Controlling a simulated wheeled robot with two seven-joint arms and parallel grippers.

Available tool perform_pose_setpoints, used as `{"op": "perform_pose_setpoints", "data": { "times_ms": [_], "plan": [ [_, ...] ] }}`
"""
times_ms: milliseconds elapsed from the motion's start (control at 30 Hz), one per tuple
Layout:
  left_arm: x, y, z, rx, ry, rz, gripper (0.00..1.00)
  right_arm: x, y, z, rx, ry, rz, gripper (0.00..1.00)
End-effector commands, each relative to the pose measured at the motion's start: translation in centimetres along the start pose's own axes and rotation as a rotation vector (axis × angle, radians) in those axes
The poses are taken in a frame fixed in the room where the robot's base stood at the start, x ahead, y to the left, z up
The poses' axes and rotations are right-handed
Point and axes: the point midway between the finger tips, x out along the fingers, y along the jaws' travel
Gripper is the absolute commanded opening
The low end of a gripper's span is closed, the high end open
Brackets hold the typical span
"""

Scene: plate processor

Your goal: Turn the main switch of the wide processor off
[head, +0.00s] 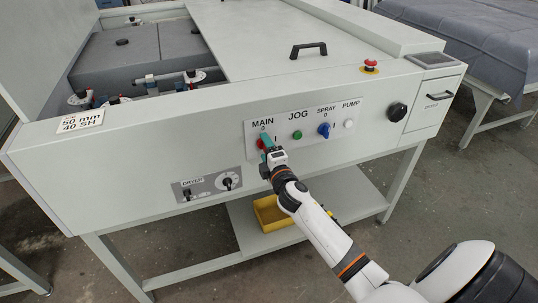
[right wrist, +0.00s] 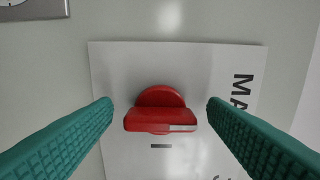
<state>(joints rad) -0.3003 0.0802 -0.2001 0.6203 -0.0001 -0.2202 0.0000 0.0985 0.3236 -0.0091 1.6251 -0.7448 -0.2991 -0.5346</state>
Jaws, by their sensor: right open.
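The wide processor (head: 330,85) fills most of the head view, with a white control label on its front panel. Its red main switch (right wrist: 160,112) shows clearly in the right wrist view, and a sliver of it shows beside my gripper in the head view (head: 261,143). The switch's bar lies across the wrist picture, its white line at the right end, towards the MAIN lettering. My right gripper (right wrist: 160,115) is open, one teal finger on either side of the switch with gaps between. In the head view my right gripper (head: 267,143) is at the MAIN label. My left gripper is not in view.
The dryer panel (head: 208,186) is lower left. A red emergency stop (head: 370,64) stands on top.

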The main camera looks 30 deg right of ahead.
Motion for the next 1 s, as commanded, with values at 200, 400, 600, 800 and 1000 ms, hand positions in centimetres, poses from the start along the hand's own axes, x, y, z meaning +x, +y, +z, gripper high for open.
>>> {"op": "perform_pose_setpoints", "data": {
  "times_ms": [200, 400, 600, 800, 1000],
  "plan": [
    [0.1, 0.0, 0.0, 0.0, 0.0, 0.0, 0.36, -3.1, 0.2, 0.0, -0.001, -0.001, 0.003, 0.67],
    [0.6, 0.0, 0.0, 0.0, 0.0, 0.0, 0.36, -7.5, 0.3, 0.0, -0.001, 0.0, 0.004, 0.67],
    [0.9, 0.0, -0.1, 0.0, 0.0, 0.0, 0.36, -10.7, 0.2, 0.0, 0.0, -0.001, 0.002, 0.67],
    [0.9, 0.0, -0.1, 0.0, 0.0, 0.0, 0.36, -11.8, 0.1, 0.0, -0.001, 0.0, 0.002, 0.67],
    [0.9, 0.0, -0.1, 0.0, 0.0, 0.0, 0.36, -11.9, 0.1, 0.0, -0.001, 0.0, 0.001, 0.67]
  ]
}}
